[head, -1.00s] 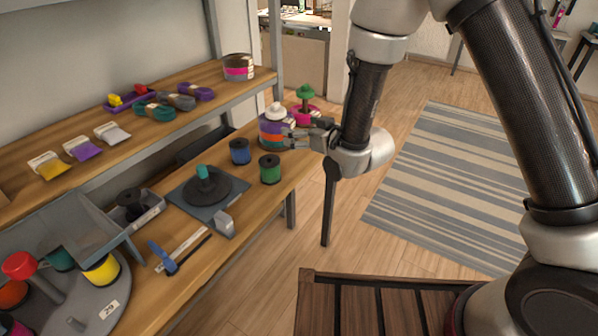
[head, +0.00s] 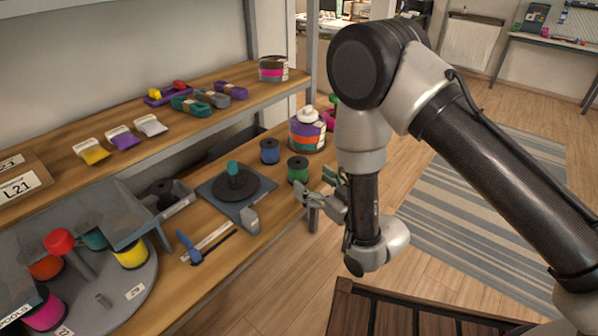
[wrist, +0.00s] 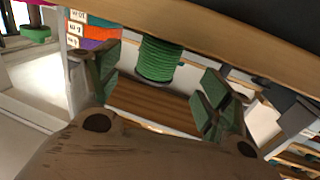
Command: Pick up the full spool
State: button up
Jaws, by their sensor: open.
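A green spool (head: 298,169), thickly wound with cord, stands near the bench's front edge in the head view. A blue spool (head: 270,151) stands just behind it to the left. My gripper (head: 320,187) is open and empty, just right of and in front of the green spool. In the wrist view the green spool (wrist: 160,60) shows between the two spread fingers, beyond their tips and apart from them. Part of it is cut off by the wooden board edge in that view.
A dark round stand with a teal top (head: 236,186) sits left of the green spool. A striped tub (head: 307,133) stands behind it. A grey carousel (head: 140,284) with several coloured spools is at the left. An upper shelf (head: 160,130) overhangs the bench.

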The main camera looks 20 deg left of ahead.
aim_at(298, 169)
jog(key=x, duration=0.7)
jog(key=shift+w+a+r, duration=0.1)
jog(key=shift+w+r, duration=0.1)
jog(key=c, duration=1.1)
